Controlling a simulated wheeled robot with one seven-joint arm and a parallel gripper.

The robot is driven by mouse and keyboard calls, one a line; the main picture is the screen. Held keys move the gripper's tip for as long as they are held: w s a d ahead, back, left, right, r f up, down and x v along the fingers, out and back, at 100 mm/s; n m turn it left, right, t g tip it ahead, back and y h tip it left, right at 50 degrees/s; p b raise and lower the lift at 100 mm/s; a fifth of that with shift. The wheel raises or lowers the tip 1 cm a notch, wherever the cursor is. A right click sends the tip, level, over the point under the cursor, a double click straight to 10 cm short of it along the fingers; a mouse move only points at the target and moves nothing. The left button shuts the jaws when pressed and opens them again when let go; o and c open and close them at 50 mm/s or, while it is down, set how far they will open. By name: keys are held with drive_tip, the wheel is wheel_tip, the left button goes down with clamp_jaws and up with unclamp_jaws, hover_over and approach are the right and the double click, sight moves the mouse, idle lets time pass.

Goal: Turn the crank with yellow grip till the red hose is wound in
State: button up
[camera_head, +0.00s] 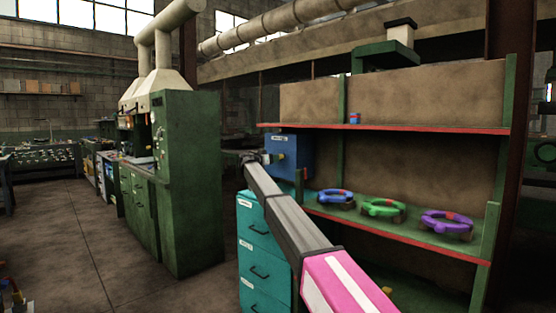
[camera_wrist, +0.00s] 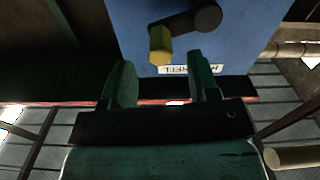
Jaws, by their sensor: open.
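The crank shows in the wrist view as a dark arm (camera_wrist: 185,23) on the face of a blue box (camera_wrist: 240,35), with a yellow grip (camera_wrist: 160,45) at its end. The blue box (camera_head: 297,152) also shows in the head view, above the teal drawers. My gripper (camera_wrist: 160,62) is open, its two green fingers pointing at the box. In the head view, my gripper (camera_head: 252,157) is small beside the box. I cannot make out the red hose.
Teal drawers (camera_head: 262,250) stand below the box. To the right, a green shelf with a red edge holds a blue ring (camera_head: 336,198), a green ring (camera_head: 383,208) and a purple ring (camera_head: 447,222). A green machine cabinet (camera_head: 190,180) stands left; floor between is clear.

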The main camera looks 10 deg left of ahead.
drive_tip(key=x, duration=0.4)
drive_tip(key=shift+w+d, duration=0.2)
drive_tip(key=shift+w, duration=0.05)
clamp_jaws()
drive_tip(key=shift+f, duration=0.1)
